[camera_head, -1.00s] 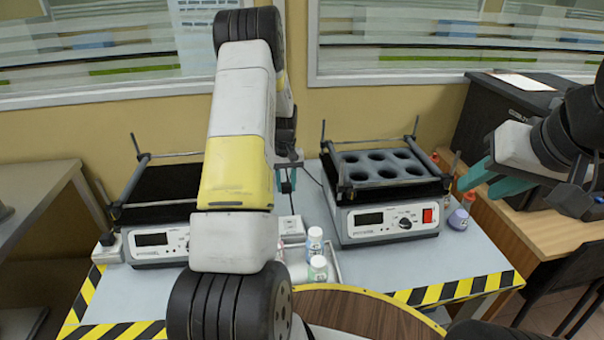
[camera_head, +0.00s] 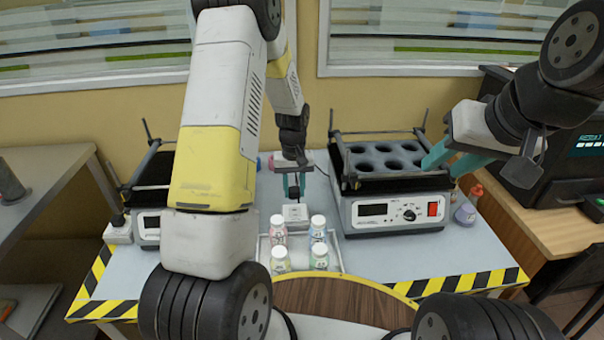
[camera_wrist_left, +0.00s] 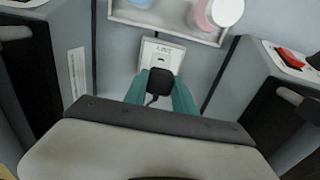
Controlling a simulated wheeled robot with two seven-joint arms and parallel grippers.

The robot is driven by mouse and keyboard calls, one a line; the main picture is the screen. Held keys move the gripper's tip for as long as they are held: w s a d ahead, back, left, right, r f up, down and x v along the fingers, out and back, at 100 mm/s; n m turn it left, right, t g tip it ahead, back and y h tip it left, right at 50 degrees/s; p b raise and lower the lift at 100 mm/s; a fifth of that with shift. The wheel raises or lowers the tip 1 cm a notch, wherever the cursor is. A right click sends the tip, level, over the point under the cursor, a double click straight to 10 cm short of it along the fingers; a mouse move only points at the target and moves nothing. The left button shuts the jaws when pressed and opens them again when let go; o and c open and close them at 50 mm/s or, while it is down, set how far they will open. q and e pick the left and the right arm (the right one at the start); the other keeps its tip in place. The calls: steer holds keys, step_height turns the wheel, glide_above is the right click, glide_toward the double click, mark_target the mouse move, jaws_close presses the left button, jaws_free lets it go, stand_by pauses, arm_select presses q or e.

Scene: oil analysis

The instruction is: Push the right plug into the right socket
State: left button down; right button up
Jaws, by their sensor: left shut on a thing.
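The right socket is a small white box (camera_head: 295,214) on the table between the two devices. In the left wrist view the socket (camera_wrist_left: 160,53) lies just beyond the plug, with a dark slot in its face. My left gripper (camera_head: 293,186) is above and behind the socket, fingers pointing down. Its teal fingers (camera_wrist_left: 160,92) are shut on the black plug (camera_wrist_left: 159,82), whose cord runs back toward the wrist. The plug is close to the socket; I cannot tell whether they touch.
The right device (camera_head: 398,214) has a rack of round holes. A tray (camera_head: 340,262) with several small bottles sits in front of the socket. The left device (camera_head: 151,222) is partly hidden by my left arm. Another white socket box (camera_head: 117,231) stands at left.

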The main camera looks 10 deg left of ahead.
mark_target(295, 212)
arm_select(q)
steer(key=shift+f, duration=2.85)
steer(key=shift+f, duration=0.55)
steer(key=c, duration=0.9)
jaws_free()
steer(key=shift+c, duration=0.2)
steer(key=shift+r, duration=0.1)
step_height(295, 212, up, 8)
steer(key=shift+f, duration=0.2)
